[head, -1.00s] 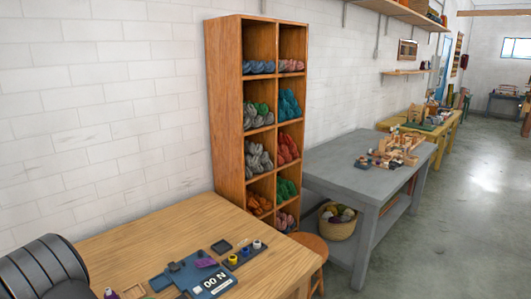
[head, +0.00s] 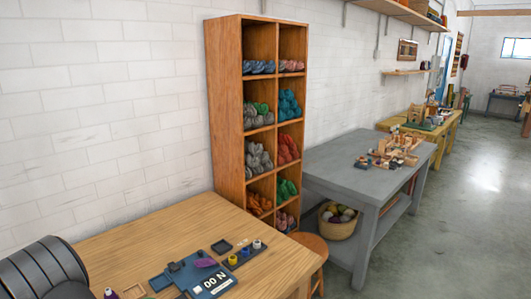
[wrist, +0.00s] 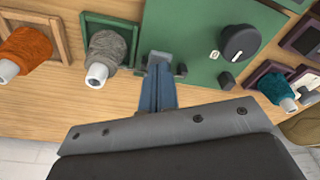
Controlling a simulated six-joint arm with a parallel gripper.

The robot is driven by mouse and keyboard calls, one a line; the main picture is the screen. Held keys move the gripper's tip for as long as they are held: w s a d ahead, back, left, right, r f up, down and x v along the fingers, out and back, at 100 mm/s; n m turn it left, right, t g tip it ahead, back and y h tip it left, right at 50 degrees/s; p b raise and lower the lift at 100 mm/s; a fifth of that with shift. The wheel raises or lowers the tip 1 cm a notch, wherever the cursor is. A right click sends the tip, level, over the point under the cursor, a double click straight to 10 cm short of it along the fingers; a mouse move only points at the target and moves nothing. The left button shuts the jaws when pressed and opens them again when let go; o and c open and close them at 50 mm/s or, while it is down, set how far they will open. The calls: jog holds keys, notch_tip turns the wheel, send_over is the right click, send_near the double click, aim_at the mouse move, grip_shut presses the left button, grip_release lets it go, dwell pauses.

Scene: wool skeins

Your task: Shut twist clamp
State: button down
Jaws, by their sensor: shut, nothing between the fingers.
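In the wrist view my gripper (wrist: 160,72) is shut and empty. Its narrow fingers reach over the front edge of a green board (wrist: 203,40). A small grey bracket-like part shows right at the fingertips; I cannot tell whether they touch it. A round black knob (wrist: 239,43) with a white mark stands on the board to the right of the fingertips. A small dark block (wrist: 226,81) lies below the knob. I cannot tell which of these parts is the twist clamp. My gripper does not show in the head view.
In the wrist view an orange cone (wrist: 27,47) and a grey cone (wrist: 106,50) stand left of my fingers, and a teal cone (wrist: 275,88) stands right. The head view shows a wooden table (head: 140,240) with a blue board (head: 208,284), beside a skein shelf (head: 225,110).

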jog(key=shift+f, duration=0.45)
jog(key=shift+r, duration=3.55)
jog(key=shift+f, duration=0.1)
notch_tip(320, 180, down, 7)
jog(key=shift+r, duration=0.2)
